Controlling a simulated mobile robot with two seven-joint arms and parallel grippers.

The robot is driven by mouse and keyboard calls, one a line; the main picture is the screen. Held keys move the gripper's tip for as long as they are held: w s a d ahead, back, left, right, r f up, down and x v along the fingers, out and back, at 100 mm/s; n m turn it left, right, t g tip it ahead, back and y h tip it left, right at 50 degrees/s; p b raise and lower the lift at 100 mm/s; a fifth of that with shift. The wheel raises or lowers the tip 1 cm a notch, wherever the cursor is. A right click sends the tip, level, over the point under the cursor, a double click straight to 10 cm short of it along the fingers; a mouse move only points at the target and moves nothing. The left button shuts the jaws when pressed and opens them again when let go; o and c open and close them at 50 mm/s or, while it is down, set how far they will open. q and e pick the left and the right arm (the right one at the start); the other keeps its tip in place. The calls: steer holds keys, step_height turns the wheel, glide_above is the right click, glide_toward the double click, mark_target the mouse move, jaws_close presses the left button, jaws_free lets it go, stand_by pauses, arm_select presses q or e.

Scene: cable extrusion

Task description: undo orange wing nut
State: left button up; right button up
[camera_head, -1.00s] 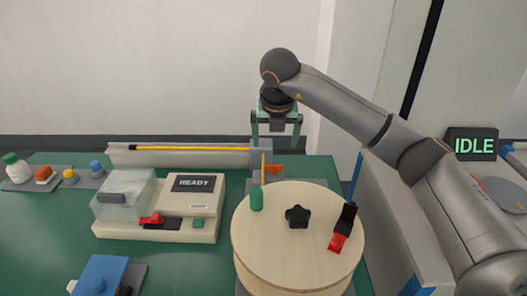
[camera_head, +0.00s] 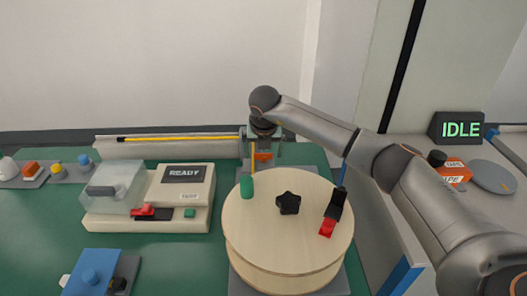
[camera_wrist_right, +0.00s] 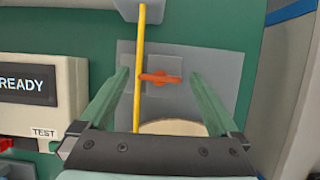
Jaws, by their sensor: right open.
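The orange wing nut (camera_wrist_right: 165,78) sits on a small grey plate behind the round wooden reel, and it also shows in the head view (camera_head: 264,157). My right gripper (camera_head: 264,163) is open and points down over the nut. In the right wrist view, the green fingers of this gripper (camera_wrist_right: 158,82) stand one on each side of the nut, apart from it. The yellow cable (camera_wrist_right: 138,70) runs down between the fingers, left of the nut. My left gripper is not in view.
The wooden reel (camera_head: 290,240) carries a green peg (camera_head: 247,187), a black star knob (camera_head: 288,203) and a red-and-black clamp (camera_head: 331,215). A READY machine (camera_head: 187,200) stands to the left. A grey trough (camera_head: 170,148) with the yellow cable lies behind.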

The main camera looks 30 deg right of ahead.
steer(key=c, duration=1.4)
steer(key=shift+o, duration=0.2)
steer(key=shift+n, duration=0.4)
steer(key=n+y, duration=0.1)
steer(key=n, duration=0.2)
steer(key=shift+d+n+y, duration=0.2)
steer(key=shift+n+y, duration=0.2)
steer(key=n+y, duration=0.1)
steer(key=n, duration=0.3)
steer(key=shift+d+y, duration=0.1)
steer(key=shift+y, duration=0.3)
steer(key=n+y, duration=0.1)
steer(key=n, duration=0.4)
steer(key=shift+w+g, duration=0.1)
steer(key=shift+g, duration=0.3)
steer(key=n+g+y+b, duration=0.1)
steer(key=n, duration=0.3)
steer(key=shift+w+d, duration=0.1)
steer(key=shift+n+g, duration=0.3)
